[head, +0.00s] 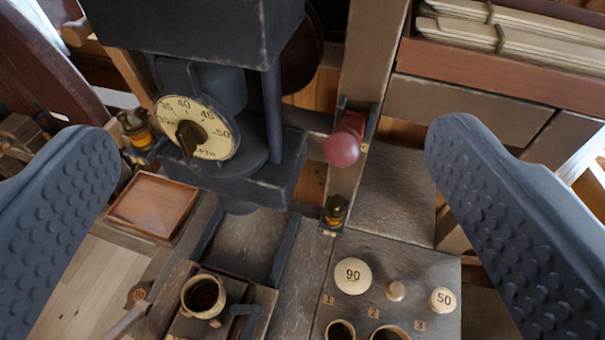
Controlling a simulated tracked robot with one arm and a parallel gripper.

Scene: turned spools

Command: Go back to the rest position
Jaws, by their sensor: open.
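My gripper (268,165) is open in the head view. Its two dark studded fingers stand wide apart at the left and right edges, with nothing between them close up. Beyond and between them is a dark machine with a round cream dial (212,125) marked with numbers and a dark pointer knob. A lever with a red knob (342,148) is to the right of the dial. I see no touch between my fingers and any of these things.
Below are a wooden cup (203,296), a reddish tray (154,206) and a bench holding round pieces marked 90 (352,276) and 50 (442,300). Small brass-topped amber fittings (335,211) sit beside the machine. A box of wooden slats (510,40) stands at upper right.

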